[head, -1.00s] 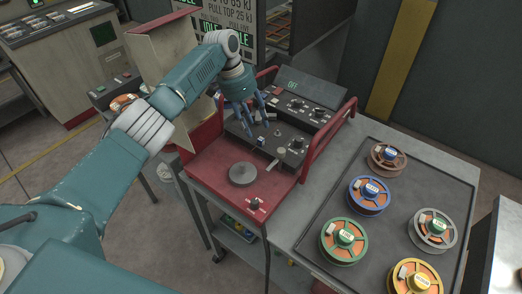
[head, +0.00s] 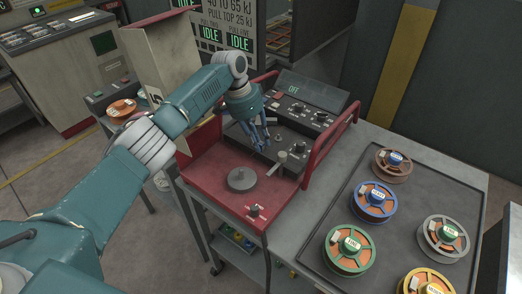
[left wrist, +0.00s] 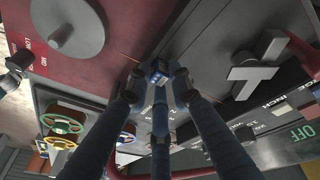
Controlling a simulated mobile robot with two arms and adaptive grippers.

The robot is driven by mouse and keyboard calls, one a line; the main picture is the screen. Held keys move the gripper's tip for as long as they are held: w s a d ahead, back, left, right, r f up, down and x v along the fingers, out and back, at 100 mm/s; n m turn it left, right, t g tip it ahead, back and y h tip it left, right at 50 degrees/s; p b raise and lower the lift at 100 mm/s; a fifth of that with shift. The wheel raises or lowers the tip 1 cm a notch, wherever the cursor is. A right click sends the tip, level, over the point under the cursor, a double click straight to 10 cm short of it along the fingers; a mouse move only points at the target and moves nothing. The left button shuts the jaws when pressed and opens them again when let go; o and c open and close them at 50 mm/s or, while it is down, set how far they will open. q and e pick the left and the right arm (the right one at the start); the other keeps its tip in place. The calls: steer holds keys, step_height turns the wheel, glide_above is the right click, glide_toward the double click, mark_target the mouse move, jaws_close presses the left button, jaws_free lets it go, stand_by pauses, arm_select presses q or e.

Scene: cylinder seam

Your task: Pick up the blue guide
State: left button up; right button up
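The blue guide (left wrist: 158,72) is a small blue piece with a pale top, on the dark strip of the red-framed machine. My left gripper (left wrist: 157,78) has its fingers spread around the guide in the left wrist view, with small gaps beside it, so it looks open. In the head view my left gripper (head: 261,140) points down at the machine's dark panel, and its fingers hide the guide. My right gripper is in neither view.
Red rails (head: 325,145) edge the machine. A dark tray (head: 322,215) with several colored spools stands to the right.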

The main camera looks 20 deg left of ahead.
arm_select(q)
jaws_close()
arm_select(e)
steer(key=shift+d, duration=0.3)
